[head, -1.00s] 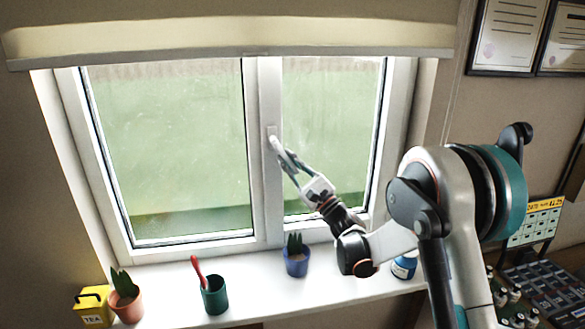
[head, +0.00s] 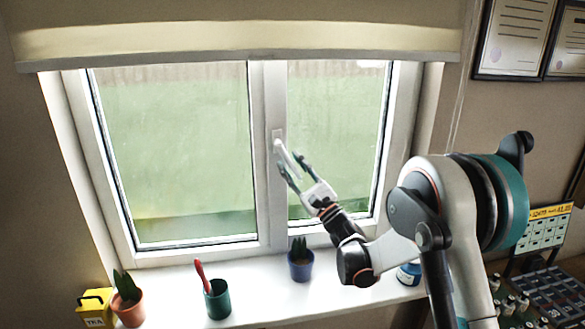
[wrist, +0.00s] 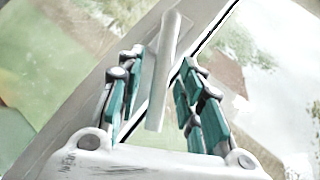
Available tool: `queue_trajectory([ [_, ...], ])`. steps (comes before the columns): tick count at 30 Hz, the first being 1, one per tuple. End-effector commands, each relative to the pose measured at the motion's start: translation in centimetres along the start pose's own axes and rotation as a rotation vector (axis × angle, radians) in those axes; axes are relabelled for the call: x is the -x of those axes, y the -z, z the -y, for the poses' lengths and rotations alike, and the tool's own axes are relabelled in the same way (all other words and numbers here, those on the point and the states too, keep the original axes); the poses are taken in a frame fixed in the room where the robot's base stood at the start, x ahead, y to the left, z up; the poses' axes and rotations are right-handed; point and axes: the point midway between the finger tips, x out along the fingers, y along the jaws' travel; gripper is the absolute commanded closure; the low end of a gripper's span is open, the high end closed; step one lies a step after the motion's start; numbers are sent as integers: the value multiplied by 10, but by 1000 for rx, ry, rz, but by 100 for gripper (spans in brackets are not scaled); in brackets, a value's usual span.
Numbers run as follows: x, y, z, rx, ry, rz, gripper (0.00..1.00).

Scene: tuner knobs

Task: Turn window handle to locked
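The white window handle (head: 284,155) is on the middle frame post of the window. It slants down and to the right from its base plate (head: 278,135). My gripper (head: 293,160) is at the handle, with one finger on each side of its lower part. In the wrist view the handle (wrist: 166,65) runs between the two teal-padded fingers of my gripper (wrist: 158,88), with a gap visible on both sides. The gripper is open around the handle and does not appear to clamp it. The handle's lower end lies between the fingers.
On the white sill (head: 255,296) stand a blue plant pot (head: 300,268), a green cup (head: 217,300) with a red-handled tool, a terracotta pot (head: 129,308) and a yellow tea box (head: 95,310). A roller blind (head: 240,42) hangs above. A control panel is at lower right.

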Motion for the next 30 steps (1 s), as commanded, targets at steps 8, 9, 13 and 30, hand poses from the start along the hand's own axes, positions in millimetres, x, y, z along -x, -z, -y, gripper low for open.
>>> queue_trajectory([
  [8, 10, 0, 0, 1, 1, -1, 66],
  [9, 16, 0, 0, 1, 1, -1, 66],
  [13, 40, 0, 0, 2, 1, -1, 66],
  [30, 119, 0, 0, 0, 0, 0, 66],
])
